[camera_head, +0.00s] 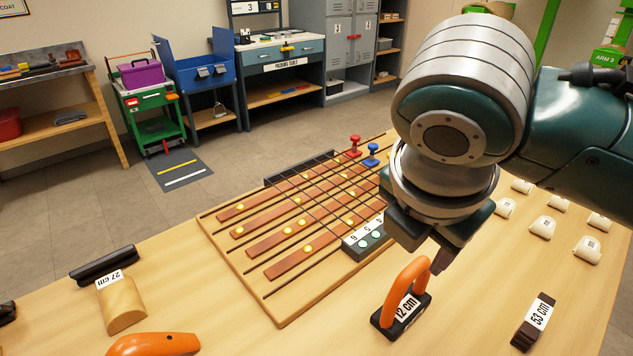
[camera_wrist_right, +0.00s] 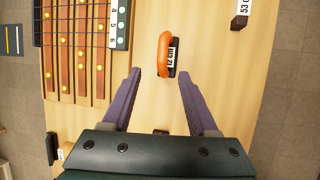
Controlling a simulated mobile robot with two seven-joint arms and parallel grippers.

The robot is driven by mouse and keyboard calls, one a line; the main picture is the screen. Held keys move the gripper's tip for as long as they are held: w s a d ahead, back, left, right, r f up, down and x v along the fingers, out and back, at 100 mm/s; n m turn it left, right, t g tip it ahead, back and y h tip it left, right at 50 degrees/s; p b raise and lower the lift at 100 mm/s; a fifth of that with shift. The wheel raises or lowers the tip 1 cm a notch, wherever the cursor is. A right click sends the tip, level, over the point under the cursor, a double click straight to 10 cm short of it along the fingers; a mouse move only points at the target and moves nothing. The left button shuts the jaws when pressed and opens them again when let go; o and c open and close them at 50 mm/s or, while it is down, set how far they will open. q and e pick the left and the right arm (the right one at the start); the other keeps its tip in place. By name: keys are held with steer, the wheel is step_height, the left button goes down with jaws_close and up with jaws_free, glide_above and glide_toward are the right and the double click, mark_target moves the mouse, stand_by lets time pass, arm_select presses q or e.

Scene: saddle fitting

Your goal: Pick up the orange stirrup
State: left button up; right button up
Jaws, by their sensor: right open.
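The orange stirrup (camera_head: 407,281) is an upright arch in a black base labelled "12 cm" on the wooden table. In the right wrist view the stirrup (camera_wrist_right: 164,50) lies just ahead of the fingertips, roughly centred between them. My right gripper (camera_head: 438,262) hangs above and beside it, fingers pointing down. In the right wrist view the two purple-grey fingers of the right gripper (camera_wrist_right: 159,73) are spread, with nothing between them. The head view shows only part of these fingers. My left gripper is in neither view.
A wooden board (camera_head: 280,300) with brown strips and dark rods lies left of the stirrup. A dark block labelled "53 cm" (camera_head: 535,322) stands to the right, with several white pieces (camera_head: 541,226) behind. A "27 cm" wooden block (camera_head: 122,305) and an orange piece (camera_head: 155,344) are at lower left.

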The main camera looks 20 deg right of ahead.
mark_target(412, 270)
steer(key=x, duration=0.4)
steer(key=b+x, duration=0.1)
steer(key=x, duration=0.3)
steer(key=shift+s+d+f, duration=0.1)
steer(key=shift+s+f, duration=0.05)
steer(key=shift+f, duration=0.05)
jaws_close()
stand_by(1.2)
